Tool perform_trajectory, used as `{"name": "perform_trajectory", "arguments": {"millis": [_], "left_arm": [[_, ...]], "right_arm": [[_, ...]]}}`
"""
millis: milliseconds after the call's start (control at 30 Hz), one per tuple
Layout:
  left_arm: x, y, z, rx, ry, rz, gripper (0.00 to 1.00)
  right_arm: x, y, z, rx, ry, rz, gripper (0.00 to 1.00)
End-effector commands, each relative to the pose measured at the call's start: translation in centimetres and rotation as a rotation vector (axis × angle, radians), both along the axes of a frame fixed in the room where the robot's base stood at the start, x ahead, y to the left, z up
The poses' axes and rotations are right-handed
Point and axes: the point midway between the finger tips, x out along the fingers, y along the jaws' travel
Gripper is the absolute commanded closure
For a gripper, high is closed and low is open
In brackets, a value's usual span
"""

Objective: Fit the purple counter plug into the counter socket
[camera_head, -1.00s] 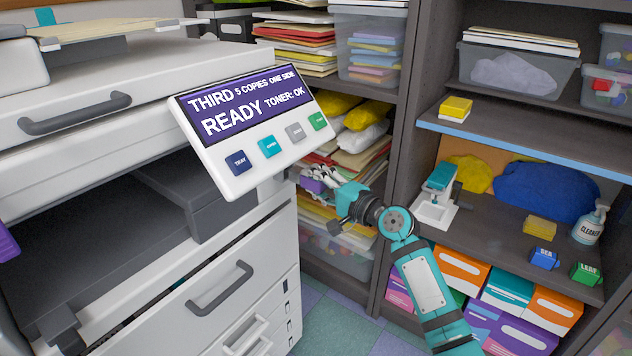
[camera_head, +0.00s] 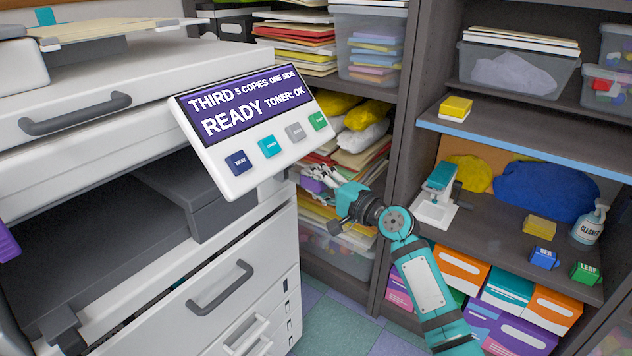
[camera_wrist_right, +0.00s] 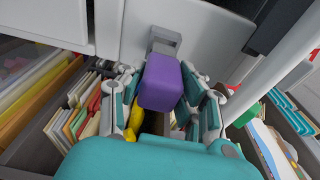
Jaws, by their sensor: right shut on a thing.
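The purple counter plug (camera_wrist_right: 161,82) is a block held between the fingers of my right gripper (camera_wrist_right: 163,100), seen in the right wrist view. In the head view a small part of the plug (camera_head: 312,185) shows at my right gripper (camera_head: 325,180), beside the copier's right side. In the wrist view a grey fitting (camera_wrist_right: 165,40), which looks like the counter socket, is on the white copier side just beyond the plug. The plug overlaps its lower part, so I cannot tell whether they touch. My left gripper is not in view.
The copier's display panel (camera_head: 255,128) juts out above and left of my right gripper. Shelves with folders and paper (camera_head: 355,160) stand close behind it. A dark shelf (camera_head: 500,215) on the right holds a stapler-like device (camera_head: 437,195) and a cleaner bottle (camera_head: 589,224).

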Motion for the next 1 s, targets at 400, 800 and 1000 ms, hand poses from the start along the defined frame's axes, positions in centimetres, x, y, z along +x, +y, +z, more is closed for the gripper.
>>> {"name": "perform_trajectory", "arguments": {"millis": [400,800,1000], "left_arm": [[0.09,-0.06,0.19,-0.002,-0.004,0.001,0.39],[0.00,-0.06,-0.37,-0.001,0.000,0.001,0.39],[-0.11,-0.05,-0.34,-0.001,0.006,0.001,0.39]], "right_arm": [[-0.01,0.01,0.06,0.000,0.000,0.000,1.00],[0.01,0.02,0.02,0.001,-0.001,0.000,1.00],[0.22,0.31,0.00,0.001,-0.001,0.000,1.00]]}}
